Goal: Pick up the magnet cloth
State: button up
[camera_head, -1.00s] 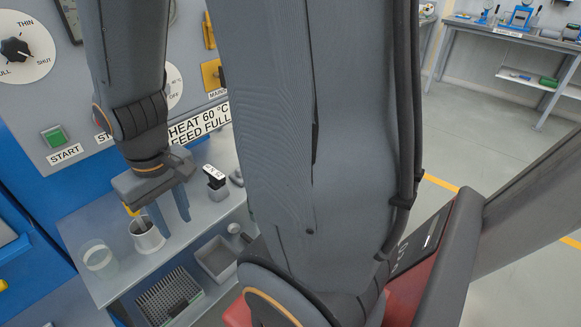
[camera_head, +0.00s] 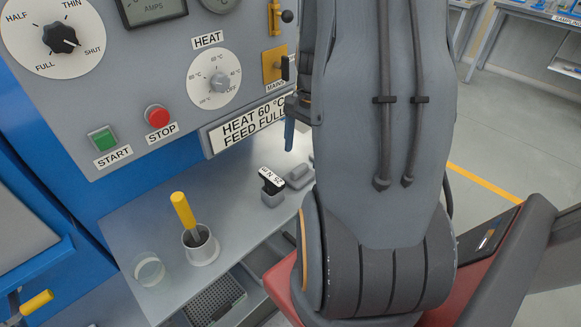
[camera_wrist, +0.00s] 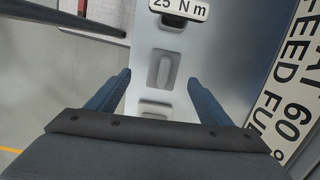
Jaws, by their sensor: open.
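My gripper (camera_wrist: 159,78) is open and empty in the wrist view, its two blue fingers spread over the metal shelf. A grey flat block with a raised grip (camera_wrist: 160,70) lies between and just beyond the fingertips; I cannot tell for sure whether it is the magnet cloth. A second grey piece (camera_wrist: 155,109) shows between the fingers, partly hidden by my gripper. In the head view, the grey block (camera_head: 299,175) lies right of the black-topped "25 N m" item (camera_head: 271,186). Only one blue finger shows there, above the shelf; my arm hides the rest.
A metal cup (camera_head: 202,248) holding a yellow-handled tool (camera_head: 183,211) and a clear glass dish (camera_head: 149,270) stand on the shelf (camera_head: 128,225) at left. The control panel (camera_head: 145,75) rises behind. A perforated tray (camera_head: 214,300) sits below.

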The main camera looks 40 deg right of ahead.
aim_at(300, 167)
jog(key=shift+d+f+m, duration=0.25)
jog(key=shift+d+m, duration=0.05)
jog(key=shift+f, duration=0.3)
jog(key=shift+w+a+f+p, duration=0.15)
jog(key=shift+f+p, duration=0.15)
jog(key=shift+f, duration=0.85)
jog(key=shift+w+a+f+p, duration=0.1)
jog(key=shift+f+p, duration=0.25)
jog(key=shift+f, duration=0.8)
jog(key=shift+w+a+f+p, duration=0.15)
jog(key=shift+f+p, duration=0.15)
jog(key=shift+f, duration=0.85)
jog(key=c, duration=1.2)
jog(key=shift+r, duration=0.1)
jog(key=shift+r+b, duration=0.8)
jog(key=shift+r, duration=4.15)
